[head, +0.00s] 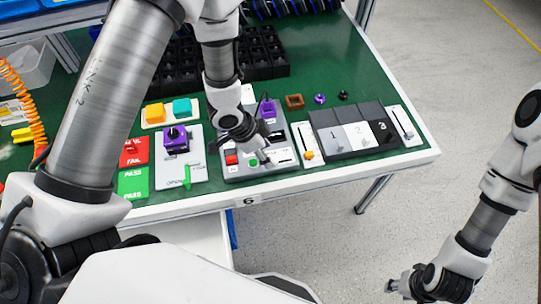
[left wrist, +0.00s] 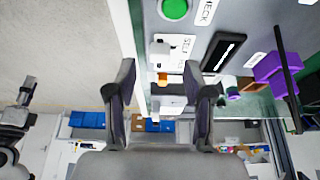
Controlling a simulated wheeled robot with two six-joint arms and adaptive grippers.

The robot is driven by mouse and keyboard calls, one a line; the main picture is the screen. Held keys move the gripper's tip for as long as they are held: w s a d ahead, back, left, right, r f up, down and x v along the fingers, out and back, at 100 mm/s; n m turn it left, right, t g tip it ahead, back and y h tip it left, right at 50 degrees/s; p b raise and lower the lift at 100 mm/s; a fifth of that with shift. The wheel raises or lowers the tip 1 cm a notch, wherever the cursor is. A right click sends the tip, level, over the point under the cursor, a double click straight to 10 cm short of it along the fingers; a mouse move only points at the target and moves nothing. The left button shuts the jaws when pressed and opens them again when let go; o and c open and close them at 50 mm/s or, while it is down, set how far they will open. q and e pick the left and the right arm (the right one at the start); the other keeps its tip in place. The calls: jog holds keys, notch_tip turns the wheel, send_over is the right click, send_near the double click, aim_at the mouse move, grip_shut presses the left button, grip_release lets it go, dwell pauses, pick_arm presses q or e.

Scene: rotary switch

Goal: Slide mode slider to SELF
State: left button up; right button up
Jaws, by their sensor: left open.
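The mode slider's white knob (left wrist: 160,48) shows in the left wrist view beside a white label plate reading SELF (left wrist: 184,45). It sits on a grey panel (head: 235,172) at the front of the green table. My left gripper (head: 263,157) is over this panel in the head view, pointing down. In the left wrist view its two fingers (left wrist: 163,88) are apart with nothing between them, and the knob lies just beyond the tips. The gripper hides the slider in the head view. My right gripper (head: 391,286) hangs over the floor, away from the table.
On the panel are a green button (head: 253,162) and a purple part (head: 267,107). A white strip with an orange knob (head: 308,155) stands to the right, then grey, white and black blocks numbered 1 to 3 (head: 358,134). A purple rotary switch (head: 176,140) is left.

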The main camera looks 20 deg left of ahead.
pick_arm(q)
jog(key=v, duration=0.8)
jog(key=shift+a, duration=0.15)
jog(key=shift+s, duration=0.2)
jog(key=s+f+g, duration=0.1)
jog(key=s+f, duration=0.2)
jog(key=s+f+g, duration=0.1)
jog(key=s+f, duration=0.2)
jog(key=f, duration=0.1)
jog(key=shift+s+f+n, duration=0.3)
jog(key=shift+s, duration=0.1)
jog(key=s+f+n+g, duration=0.2)
jog(key=s+f+n, duration=0.3)
jog(key=s+f, duration=0.35)
jog(key=a+n+y, duration=0.1)
jog(key=n, duration=0.1)
jog(key=s+a+f+n+t+y, duration=0.1)
jog(key=a+n, duration=0.1)
jog(key=a+f+n+y, duration=0.1)
jog(key=a+n, duration=0.1)
jog(key=shift+s+a+t+y, duration=0.1)
jog(key=shift+s+t+y, duration=0.2)
jog(key=shift+s, duration=0.05)
